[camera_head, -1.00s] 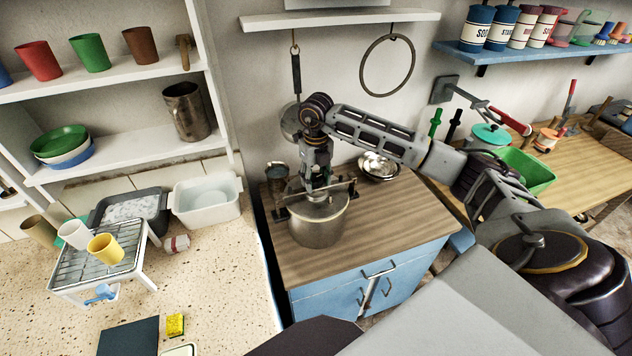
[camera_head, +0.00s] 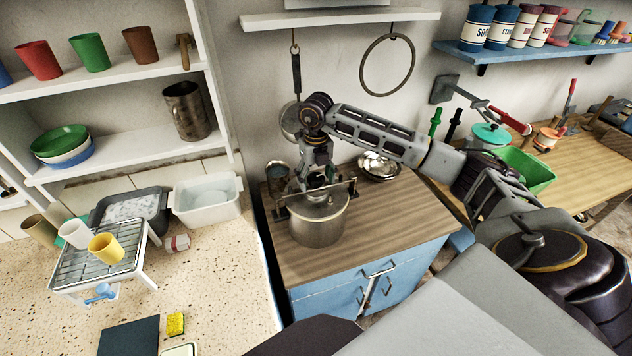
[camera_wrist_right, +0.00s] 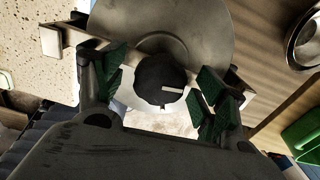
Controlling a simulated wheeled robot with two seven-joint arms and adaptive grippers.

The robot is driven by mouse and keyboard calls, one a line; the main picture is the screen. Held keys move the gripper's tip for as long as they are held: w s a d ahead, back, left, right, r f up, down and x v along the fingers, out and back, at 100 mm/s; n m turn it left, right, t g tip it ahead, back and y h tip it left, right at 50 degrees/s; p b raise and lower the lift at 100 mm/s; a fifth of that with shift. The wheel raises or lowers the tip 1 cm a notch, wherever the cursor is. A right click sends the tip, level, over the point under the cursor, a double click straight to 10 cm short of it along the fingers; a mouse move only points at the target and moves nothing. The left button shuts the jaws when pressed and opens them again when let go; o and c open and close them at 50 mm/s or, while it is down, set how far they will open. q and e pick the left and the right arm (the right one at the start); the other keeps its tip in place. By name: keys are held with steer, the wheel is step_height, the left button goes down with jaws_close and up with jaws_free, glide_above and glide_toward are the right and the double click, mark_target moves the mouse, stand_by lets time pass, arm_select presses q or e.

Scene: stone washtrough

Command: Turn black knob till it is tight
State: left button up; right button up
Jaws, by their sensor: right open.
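The black knob (camera_wrist_right: 162,80) shows in the right wrist view as a round dark disc with a pale line, on top of the metal pot (camera_head: 319,226). The pot, with its lid and a bar clamped across it (camera_wrist_right: 65,38), stands on the wooden top of the blue cabinet. My right gripper (camera_wrist_right: 160,92) is open above the pot, with its green-padded fingers on either side of the knob and visible gaps between. My left gripper is not in view.
A metal bowl (camera_head: 379,166) sits behind and right of the pot, and a dark cup (camera_head: 277,172) behind it on the left. The front right of the wooden top (camera_head: 400,220) is clear. A speckled counter (camera_head: 225,290) lies to the left.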

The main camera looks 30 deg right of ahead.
steer(key=shift+n, duration=0.3)
steer(key=shift+n+b, duration=0.6)
steer(key=shift+n, duration=0.5)
steer(key=shift+n+b, duration=0.85)
steer(key=shift+n, duration=1.75)
steer(key=shift+n+b, duration=0.65)
steer(key=shift+n, duration=1.35)
steer(key=shift+n+b, duration=0.6)
steer(key=shift+n, duration=1.4)
steer(key=shift+c, duration=0.3)
steer(key=c, duration=0.8)
